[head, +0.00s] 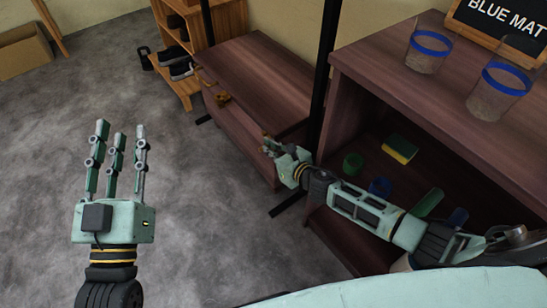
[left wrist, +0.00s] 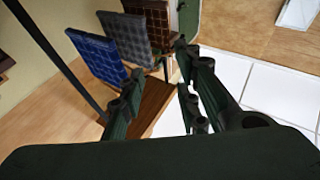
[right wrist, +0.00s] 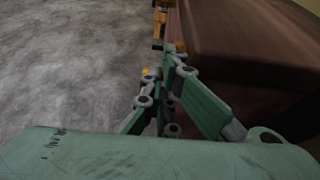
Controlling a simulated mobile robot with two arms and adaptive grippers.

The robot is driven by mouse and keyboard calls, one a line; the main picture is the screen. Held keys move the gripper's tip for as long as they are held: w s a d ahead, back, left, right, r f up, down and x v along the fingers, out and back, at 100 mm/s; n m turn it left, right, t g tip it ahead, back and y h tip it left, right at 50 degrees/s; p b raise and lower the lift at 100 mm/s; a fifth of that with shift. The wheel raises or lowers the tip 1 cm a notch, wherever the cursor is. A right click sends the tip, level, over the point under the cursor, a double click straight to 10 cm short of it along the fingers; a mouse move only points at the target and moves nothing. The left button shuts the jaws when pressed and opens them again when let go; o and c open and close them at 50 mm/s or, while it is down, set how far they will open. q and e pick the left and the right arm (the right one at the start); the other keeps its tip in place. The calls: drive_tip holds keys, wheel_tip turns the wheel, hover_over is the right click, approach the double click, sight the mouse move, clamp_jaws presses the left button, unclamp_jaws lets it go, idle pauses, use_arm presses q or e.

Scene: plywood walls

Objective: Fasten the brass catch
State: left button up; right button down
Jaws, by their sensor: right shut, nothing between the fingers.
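A dark reddish wooden chest (head: 255,70) stands against the wall, its lid lying down on the body. A brass catch (head: 222,98) sits on the chest's front near the far end; I cannot tell its lever position. My right gripper (head: 268,143) is shut and empty at the near part of the chest's front. In the right wrist view, its fingertips (right wrist: 168,75) are beside the chest (right wrist: 235,30), with a small brass-coloured piece (right wrist: 147,72) next to them, partly hidden. I cannot tell whether they touch. My left gripper (head: 120,135) is open and empty over the grey floor.
A dark wooden shelf unit (head: 375,60) at right holds blue-banded glasses (head: 428,52), a sponge (head: 400,149) and cups. A black post (head: 323,80) stands between it and the chest. A shoe rack (head: 207,50) is behind. The floor at left (head: 50,150) is clear.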

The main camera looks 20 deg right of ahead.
use_arm(q)
wheel_tip(320, 180, down, 15)
drive_tip(key=s+a+g+y+p, duration=0.2)
drive_tip(key=g+p, duration=0.1)
drive_tip(key=g, duration=0.5)
drive_tip(key=shift+a+f+g+y, duration=0.2)
drive_tip(key=shift+a+g+y, duration=0.1)
use_arm(e)
drive_tip(key=shift+w+a+r, duration=0.3)
drive_tip(key=shift+w+r, duration=0.4)
drive_tip(key=shift+w, duration=0.1)
use_arm(q)
drive_tip(key=shift+s, duration=0.1)
drive_tip(key=shift+f, duration=0.1)
drive_tip(key=s+a+f+g+y+p, duration=0.1)
drive_tip(key=s+a+f+g, duration=0.1)
drive_tip(key=s+f+g, duration=0.2)
drive_tip(key=shift+s+a+f+n, duration=0.2)
drive_tip(key=shift+s+f+n, duration=0.1)
drive_tip(key=shift+s+f, duration=0.55)
use_arm(e)
drive_tip(key=shift+r, duration=0.85)
use_arm(q)
drive_tip(key=shift+s+p, duration=0.2)
drive_tip(key=shift+p, duration=0.1)
